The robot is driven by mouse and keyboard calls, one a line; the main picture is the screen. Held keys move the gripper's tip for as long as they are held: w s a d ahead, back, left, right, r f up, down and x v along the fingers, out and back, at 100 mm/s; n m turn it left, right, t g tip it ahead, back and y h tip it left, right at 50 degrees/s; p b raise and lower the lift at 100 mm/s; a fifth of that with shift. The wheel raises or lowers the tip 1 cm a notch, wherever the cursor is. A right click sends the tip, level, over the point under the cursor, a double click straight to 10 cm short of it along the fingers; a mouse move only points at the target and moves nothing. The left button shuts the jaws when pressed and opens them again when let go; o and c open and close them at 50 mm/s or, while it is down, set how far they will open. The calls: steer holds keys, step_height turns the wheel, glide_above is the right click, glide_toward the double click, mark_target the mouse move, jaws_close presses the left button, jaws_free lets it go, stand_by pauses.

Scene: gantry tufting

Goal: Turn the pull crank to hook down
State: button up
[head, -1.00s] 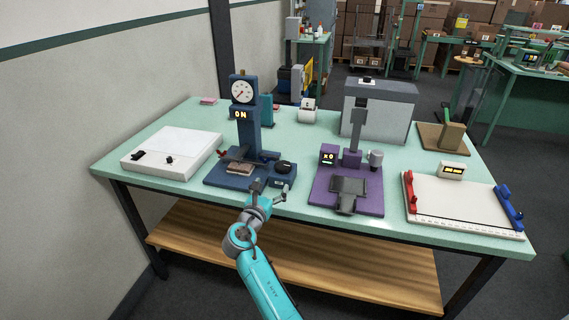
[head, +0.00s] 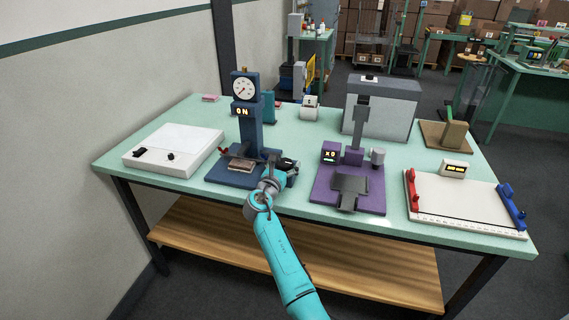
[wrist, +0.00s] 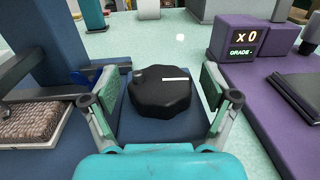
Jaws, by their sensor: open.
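A black many-sided knob (wrist: 160,98), the only crank-like part near my gripper, sits on the blue base of the gauge stand (head: 249,128). A white line on its top points to the right in the wrist view. It also shows in the head view (head: 288,163), partly behind my gripper. My gripper (head: 274,169) is open, with one finger on each side of the knob in the wrist view (wrist: 158,92). Small gaps seem to remain between the fingers and the knob. The stand carries a round dial and a display reading 0 N. No hook is clearly seen.
A brownish tufted sample (wrist: 30,122) lies left of the knob on the stand. A purple device (head: 347,190) with an "x0" display stands close on the right. A white box (head: 174,149) is at the left, and a white board (head: 465,208) at the right.

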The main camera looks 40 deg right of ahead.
steer(key=c, duration=1.2)
steer(key=shift+n+t+y, duration=0.4)
steer(key=shift+t, duration=0.1)
steer(key=shift+d+n+t+y, duration=0.1)
steer(key=shift+n+t+y, duration=0.4)
steer(key=shift+t, duration=0.1)
steer(key=shift+n+t+y, duration=1.1)
steer(key=shift+t+y, duration=0.1)
steer(key=shift+y, duration=0.1)
steer(key=shift+n+t+y, duration=0.9)
steer(key=shift+n+y, duration=0.3)
steer(key=shift+y, duration=0.4)
